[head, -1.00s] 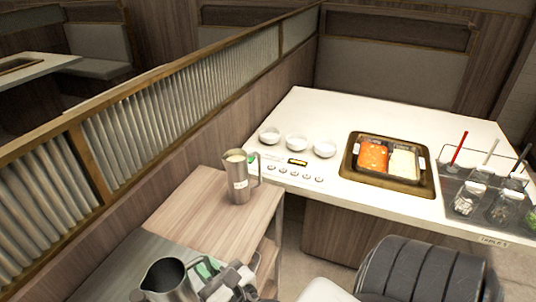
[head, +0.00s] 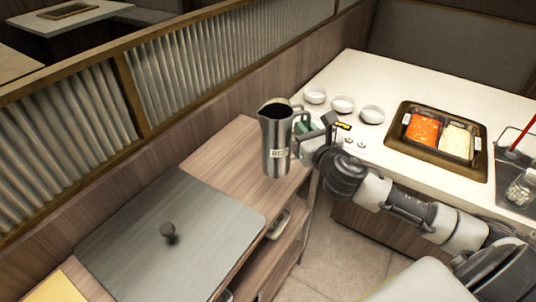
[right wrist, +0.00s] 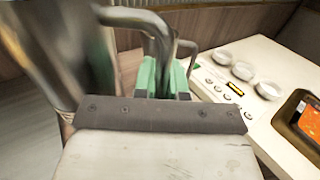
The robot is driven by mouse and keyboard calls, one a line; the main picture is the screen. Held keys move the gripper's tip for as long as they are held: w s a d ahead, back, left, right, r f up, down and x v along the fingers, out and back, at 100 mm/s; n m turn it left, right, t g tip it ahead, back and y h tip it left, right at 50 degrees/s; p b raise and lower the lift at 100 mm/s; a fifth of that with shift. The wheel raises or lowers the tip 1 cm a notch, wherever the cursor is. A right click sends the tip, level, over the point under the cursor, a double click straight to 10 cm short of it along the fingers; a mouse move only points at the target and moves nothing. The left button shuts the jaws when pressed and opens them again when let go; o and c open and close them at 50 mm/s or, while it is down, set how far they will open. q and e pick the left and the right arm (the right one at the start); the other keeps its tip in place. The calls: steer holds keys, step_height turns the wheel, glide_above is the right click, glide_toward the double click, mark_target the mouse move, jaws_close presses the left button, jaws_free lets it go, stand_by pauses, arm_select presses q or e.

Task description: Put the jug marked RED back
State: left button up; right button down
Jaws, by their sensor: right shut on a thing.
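The steel jug (head: 276,150) with a white label, which seems to read RED, is upright at the right edge of the wooden cart top (head: 232,152) in the head view. My right gripper (head: 309,132) comes in from the right and is shut on its handle. The jug seems to be held above the cart top, but the gap is hard to judge. In the right wrist view the green finger pads (right wrist: 163,80) are around the handle, and the blurred jug body (right wrist: 45,50) fills the left. My left gripper is not in view. No second jug shows clearly now.
A grey panel with a dark knob (head: 168,232) covers the near part of the cart. The white table (head: 440,90) beyond holds several small bowls (head: 343,104) and a sunken tray of red and white food (head: 440,133). A ribbed partition (head: 190,72) runs along the left.

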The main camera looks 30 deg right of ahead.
steer(key=w+a+f, duration=0.3)
steer(key=w+f, duration=0.4)
steer(key=f, duration=0.2)
steer(key=shift+w+a+b, duration=0.25)
steer(key=shift+w+b, duration=0.05)
steer(key=shift+w, duration=0.05)
steer(key=shift+f, duration=0.15)
steer(key=c, duration=1.2)
jaws_free()
